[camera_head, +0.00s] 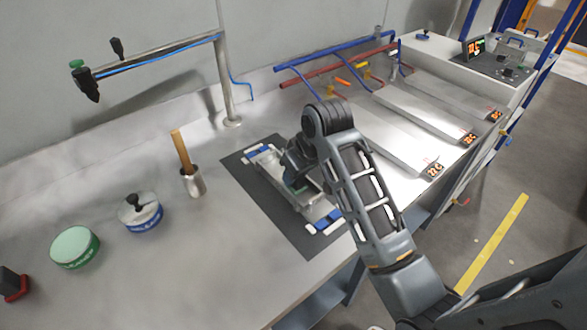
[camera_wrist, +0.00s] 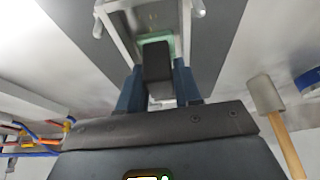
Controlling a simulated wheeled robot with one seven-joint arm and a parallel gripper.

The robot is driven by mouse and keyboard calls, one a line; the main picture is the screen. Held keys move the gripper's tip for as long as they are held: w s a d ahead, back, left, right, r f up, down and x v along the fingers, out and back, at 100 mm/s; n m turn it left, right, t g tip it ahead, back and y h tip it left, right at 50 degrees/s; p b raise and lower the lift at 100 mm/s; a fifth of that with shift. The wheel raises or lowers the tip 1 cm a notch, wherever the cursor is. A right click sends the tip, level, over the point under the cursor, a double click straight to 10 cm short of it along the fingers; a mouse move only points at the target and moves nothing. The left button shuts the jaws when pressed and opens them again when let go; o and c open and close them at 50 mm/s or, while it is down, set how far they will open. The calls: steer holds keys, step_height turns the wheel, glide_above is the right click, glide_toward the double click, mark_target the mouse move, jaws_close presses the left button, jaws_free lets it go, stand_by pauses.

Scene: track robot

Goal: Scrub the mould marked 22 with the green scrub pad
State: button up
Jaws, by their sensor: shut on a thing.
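A metal mould (camera_head: 318,208) lies on the dark mat (camera_head: 258,196) in the middle of the bench. Its raised rim also shows in the wrist view (camera_wrist: 117,30). I cannot read a number on it. My gripper (camera_head: 296,176) is over the mould, partly hidden by my wrist. In the wrist view its blue fingers (camera_wrist: 158,88) are shut on the dark block handle of the green scrub pad (camera_wrist: 152,42). The pad's green edge shows inside the mould's rim. I cannot tell whether the pad touches the mould floor.
Blue-and-white clamps (camera_head: 324,222) sit at the mould's ends. Metal plates with lit displays (camera_head: 433,170) lie to the right.

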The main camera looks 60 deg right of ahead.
steer(key=shift+s+a+f, duration=0.1)
steer(key=shift+s+a, duration=0.1)
steer(key=shift+s, duration=0.45)
steer(key=shift+s+a, duration=0.1)
steer(key=shift+s, duration=0.1)
steer(key=shift+s+a, duration=0.25)
steer(key=shift+s, duration=0.8)
steer(key=shift+w, duration=0.1)
steer(key=shift+w+d+r, duration=0.1)
steer(key=shift+w+d, duration=0.1)
steer(key=shift+w, duration=0.4)
steer(key=shift+w+d+r, duration=0.1)
steer(key=shift+w+d, duration=0.1)
steer(key=shift+w, duration=0.4)
steer(key=shift+w, duration=0.1)
steer(key=shift+w+d+f, duration=0.1)
steer(key=shift+w+d, duration=0.1)
steer(key=shift+w, duration=0.4)
steer(key=shift+w+d, duration=0.15)
steer(key=shift+w, duration=0.4)
